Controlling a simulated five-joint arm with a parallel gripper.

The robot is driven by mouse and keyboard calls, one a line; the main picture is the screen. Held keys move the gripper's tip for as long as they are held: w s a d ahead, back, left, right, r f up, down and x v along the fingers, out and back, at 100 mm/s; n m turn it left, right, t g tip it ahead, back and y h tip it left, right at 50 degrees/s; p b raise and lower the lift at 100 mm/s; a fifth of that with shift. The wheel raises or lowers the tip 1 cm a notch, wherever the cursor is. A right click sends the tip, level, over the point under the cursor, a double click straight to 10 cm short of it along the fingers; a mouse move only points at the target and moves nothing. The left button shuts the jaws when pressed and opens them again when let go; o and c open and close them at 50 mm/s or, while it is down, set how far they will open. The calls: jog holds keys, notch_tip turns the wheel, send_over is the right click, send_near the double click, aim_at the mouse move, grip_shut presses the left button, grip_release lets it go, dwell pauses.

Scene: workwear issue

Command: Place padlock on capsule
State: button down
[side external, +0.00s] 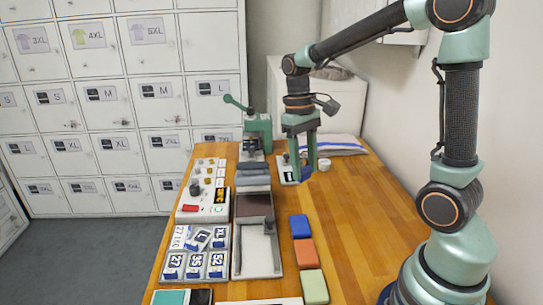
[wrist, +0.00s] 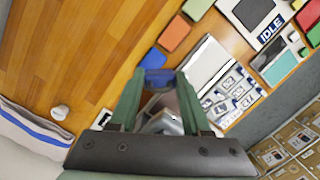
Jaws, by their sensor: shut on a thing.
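My gripper (side external: 303,170) hangs above the far part of the wooden table, fingers down. In the wrist view its green fingers (wrist: 160,80) are closed on a small dark blue thing, probably the padlock (side external: 304,160). The fingers hide most of it, so its shape is unclear. I cannot tell for sure which thing is the capsule. A small white round piece (side external: 324,164) stands on the table just right of the gripper; it also shows in the wrist view (wrist: 60,112), left of the fingers. A pale plate (side external: 286,174) lies partly hidden behind the gripper.
Blue (side external: 299,226), orange (side external: 305,253) and green (side external: 314,287) pads lie in a row nearer the front. A grey tray (side external: 277,262), a number-patch tray (side external: 211,280) and a green press (side external: 261,128) stand to the left.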

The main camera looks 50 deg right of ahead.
jog(key=s+d+r+m+y, duration=0.1)
jog(key=s+d+m, duration=0.4)
jog(key=d, duration=0.5)
jog(key=s+d+r+m, duration=0.1)
jog(key=s+d+m, duration=0.4)
jog(key=d, duration=0.6)
jog(key=shift+n+t, duration=0.4)
jog(key=shift+n, duration=0.3)
jog(key=f, duration=1.3)
jog(key=s+f, duration=0.1)
jog(key=f, duration=0.5)
jog(key=shift+s+a+f, duration=0.1)
jog(key=shift+a+f, duration=0.1)
jog(key=shift+f, duration=0.1)
jog(key=shift+f, duration=0.15)
jog(key=shift+c, duration=1.8)
grip_release()
